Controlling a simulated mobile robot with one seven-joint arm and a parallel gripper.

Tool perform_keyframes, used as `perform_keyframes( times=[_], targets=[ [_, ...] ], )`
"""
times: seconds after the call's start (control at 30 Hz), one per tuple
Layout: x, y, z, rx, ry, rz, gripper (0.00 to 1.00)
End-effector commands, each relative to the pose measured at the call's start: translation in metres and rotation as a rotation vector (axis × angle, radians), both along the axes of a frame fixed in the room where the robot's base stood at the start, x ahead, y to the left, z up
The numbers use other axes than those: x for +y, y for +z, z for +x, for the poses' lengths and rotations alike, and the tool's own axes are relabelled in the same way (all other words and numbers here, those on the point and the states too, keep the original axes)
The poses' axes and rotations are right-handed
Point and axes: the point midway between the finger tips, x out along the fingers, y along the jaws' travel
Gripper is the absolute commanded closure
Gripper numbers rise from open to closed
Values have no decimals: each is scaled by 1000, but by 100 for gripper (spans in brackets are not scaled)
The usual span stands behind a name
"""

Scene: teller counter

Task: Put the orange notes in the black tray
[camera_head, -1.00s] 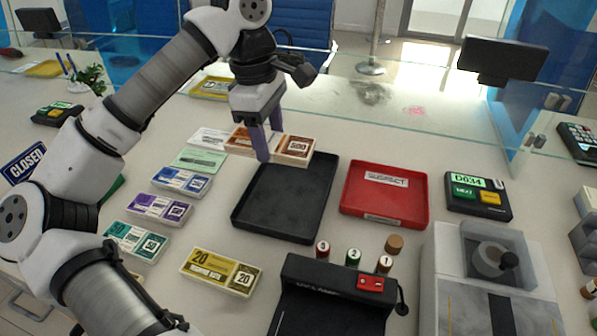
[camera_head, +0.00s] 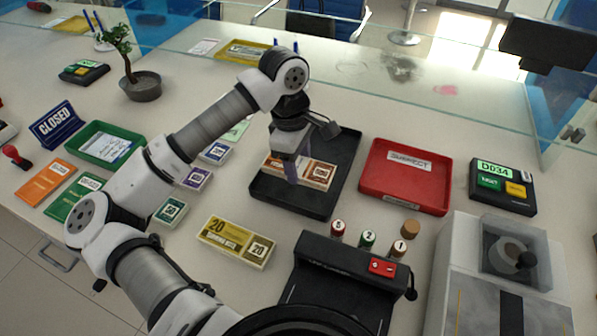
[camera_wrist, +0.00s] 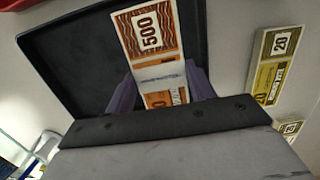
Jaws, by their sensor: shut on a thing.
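I cannot tell whether the bundle touches the tray floor. In the wrist view the notes (camera_wrist: 148,38) sit between the fingers (camera_wrist: 160,88), with the black tray (camera_wrist: 75,62) behind; part of the bundle is hidden by the gripper.
A red tray (camera_head: 405,195) marked SUSPECT stands right of the black tray. Yellow notes (camera_head: 235,242), purple notes (camera_head: 194,179) and teal notes (camera_head: 170,211) lie to the left. A black machine (camera_head: 330,265) and several numbered stamps are in front. A glass screen stands behind.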

Motion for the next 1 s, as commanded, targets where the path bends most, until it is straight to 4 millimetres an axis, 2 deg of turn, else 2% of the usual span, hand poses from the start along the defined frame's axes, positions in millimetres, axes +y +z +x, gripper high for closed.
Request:
perform_keyframes(
  times=[0.37, 0.83, 0.87, 1.0],
  targets=[
    [0, -44, 0, 0, 0, -1, 74],
    [0, -51, 0, -2, 0, 1, 74],
    [0, -50, 0, 0, 0, 1, 44],
    [0, -49, 0, 0, 0, 1, 25]
  ],
)
